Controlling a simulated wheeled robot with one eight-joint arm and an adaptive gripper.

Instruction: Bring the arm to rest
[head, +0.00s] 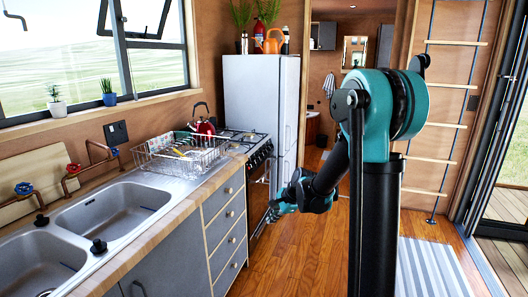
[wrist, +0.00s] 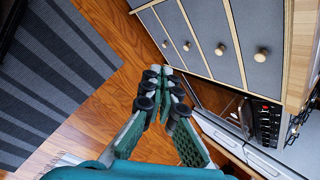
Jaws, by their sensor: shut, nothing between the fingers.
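My arm reaches forward from its column, with the forearm angled down and to the left in the head view. My gripper (head: 279,208) is in front of the oven, beside the counter's drawers. In the wrist view my gripper (wrist: 158,80) points toward the drawer fronts, with its fingertips together and nothing between them. Some wooden floor shows around the fingers in that view.
The drawers (head: 225,222) and oven (head: 258,180) are close on the left. A dish rack (head: 182,152) and red kettle (head: 203,122) stand above them. A striped rug (head: 432,268) lies on the right. Open wooden floor (head: 300,255) lies between.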

